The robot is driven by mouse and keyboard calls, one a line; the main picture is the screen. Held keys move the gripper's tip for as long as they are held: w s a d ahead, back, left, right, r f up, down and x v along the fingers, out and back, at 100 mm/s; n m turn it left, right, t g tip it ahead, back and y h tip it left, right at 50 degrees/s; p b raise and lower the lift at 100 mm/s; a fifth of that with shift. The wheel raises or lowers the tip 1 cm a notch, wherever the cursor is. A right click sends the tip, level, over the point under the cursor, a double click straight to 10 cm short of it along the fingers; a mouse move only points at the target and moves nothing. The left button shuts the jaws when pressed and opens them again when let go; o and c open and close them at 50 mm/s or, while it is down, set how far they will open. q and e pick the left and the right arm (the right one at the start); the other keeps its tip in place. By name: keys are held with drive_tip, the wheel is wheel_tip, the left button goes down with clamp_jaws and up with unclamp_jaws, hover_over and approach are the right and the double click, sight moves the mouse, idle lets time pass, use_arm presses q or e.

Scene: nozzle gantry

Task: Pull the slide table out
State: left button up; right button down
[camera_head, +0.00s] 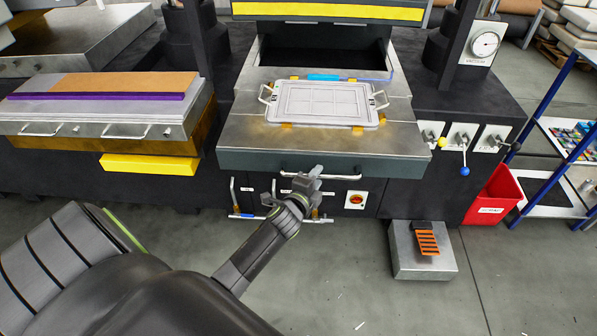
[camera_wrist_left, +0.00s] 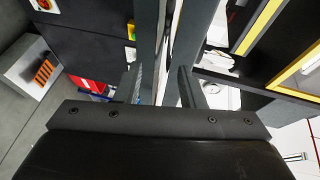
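The slide table (camera_head: 240,135) is a bare metal slab with a dark green front edge, under the press at the middle of the head view. A pale bar handle (camera_head: 345,176) runs along its front. My left gripper (camera_head: 313,178) is at this handle, in front of the table's front edge. In the left wrist view its two fingers (camera_wrist_left: 161,88) stand apart, with a grey upright edge and a light strip beyond and between them. Whether they touch the handle cannot be told. My right gripper is in neither view.
A light grey tray (camera_head: 325,104) with wire handles lies on the slide table. Levers (camera_head: 463,140) and a red bin (camera_head: 494,196) stand to the right. A foot pedal box (camera_head: 421,262) sits on the floor at the right front.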

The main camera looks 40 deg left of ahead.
use_arm(q)
drive_tip(key=v, duration=1.5)
drive_tip(key=shift+s+p, duration=0.3)
drive_tip(key=s+f+n+g+b, duration=0.1)
drive_tip(key=s+f+n+g, duration=0.25)
drive_tip(key=f, duration=0.75)
drive_tip(key=s+f+n+g+b, duration=0.2)
drive_tip(key=s+f, duration=0.2)
drive_tip(key=f, duration=0.7)
drive_tip(key=s+f+n+g+b, duration=0.1)
drive_tip(key=s+f+n+g, duration=0.2)
drive_tip(key=f, duration=0.8)
drive_tip(key=s+f+n+g+b, duration=0.1)
drive_tip(key=s+f+n+g, duration=0.2)
drive_tip(key=s+f, duration=0.5)
drive_tip(key=s+f+n+g+h+b, duration=0.1)
drive_tip(key=s+f+n+g+b, duration=0.1)
drive_tip(key=s+f, duration=0.7)
drive_tip(key=s+n+g, duration=0.1)
drive_tip(key=s+n, duration=0.1)
drive_tip(key=s, duration=0.5)
drive_tip(key=shift+s+a, duration=0.25)
drive_tip(key=shift+s, duration=0.05)
